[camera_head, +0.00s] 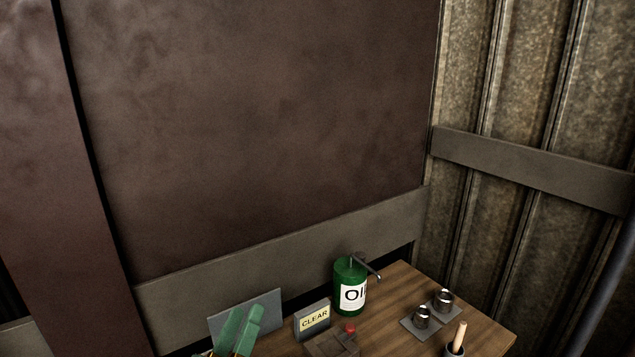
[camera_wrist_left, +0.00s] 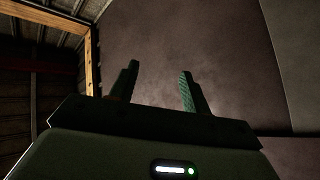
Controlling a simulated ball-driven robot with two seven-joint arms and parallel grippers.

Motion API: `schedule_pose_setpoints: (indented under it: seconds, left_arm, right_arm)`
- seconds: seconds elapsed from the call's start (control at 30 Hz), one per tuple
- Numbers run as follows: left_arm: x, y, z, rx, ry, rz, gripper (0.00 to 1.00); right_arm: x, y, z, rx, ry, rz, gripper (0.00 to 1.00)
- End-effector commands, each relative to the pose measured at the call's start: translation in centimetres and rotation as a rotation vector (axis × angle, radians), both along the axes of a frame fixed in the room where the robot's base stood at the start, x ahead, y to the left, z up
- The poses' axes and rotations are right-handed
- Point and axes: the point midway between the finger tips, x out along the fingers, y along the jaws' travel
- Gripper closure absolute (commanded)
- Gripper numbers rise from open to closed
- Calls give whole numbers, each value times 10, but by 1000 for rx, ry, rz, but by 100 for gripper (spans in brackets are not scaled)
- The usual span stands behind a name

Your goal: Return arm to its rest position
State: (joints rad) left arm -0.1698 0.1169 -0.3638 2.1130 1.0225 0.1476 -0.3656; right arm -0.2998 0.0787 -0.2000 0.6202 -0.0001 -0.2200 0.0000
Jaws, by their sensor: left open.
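My left gripper (camera_head: 240,330) shows at the bottom of the head view. Its two green fingers stand up with a gap between them, in front of a grey panel (camera_head: 262,308). In the left wrist view the fingers (camera_wrist_left: 158,88) are spread apart with nothing between them, against a brown wall. The rest of my left arm is out of the head view below. My right gripper is in neither view.
Walls stand behind.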

Motion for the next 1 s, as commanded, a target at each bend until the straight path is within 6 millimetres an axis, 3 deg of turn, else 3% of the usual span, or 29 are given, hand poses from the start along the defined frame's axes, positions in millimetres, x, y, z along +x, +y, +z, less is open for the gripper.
schedule_pose_setpoints:
  seconds: [0.1,0.17,0.3,0.4,0.5,0.67,0.7,0.87,1.0]
  left_arm:
    - [-28,-21,-42,465,81,-85,52]
    - [-40,-17,-74,705,167,-106,52]
    - [-71,29,-141,1165,428,-101,52]
    - [-95,74,-168,1404,618,-64,52]
    - [-120,118,-182,1579,794,-17,52]
    - [-161,181,-183,1792,1059,72,52]
    - [-165,187,-193,1814,1098,72,52]
    - [-157,170,-277,1767,1105,-38,52]
    - [-162,157,-357,1715,1129,-135,52]
  right_arm:
    - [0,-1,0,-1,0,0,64]
    - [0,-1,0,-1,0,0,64]
    - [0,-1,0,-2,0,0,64]
    - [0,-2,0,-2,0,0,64]
    - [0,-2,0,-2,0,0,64]
    - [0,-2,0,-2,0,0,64]
    - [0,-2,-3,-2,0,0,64]
    - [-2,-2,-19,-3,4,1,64]
    - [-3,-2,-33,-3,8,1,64]
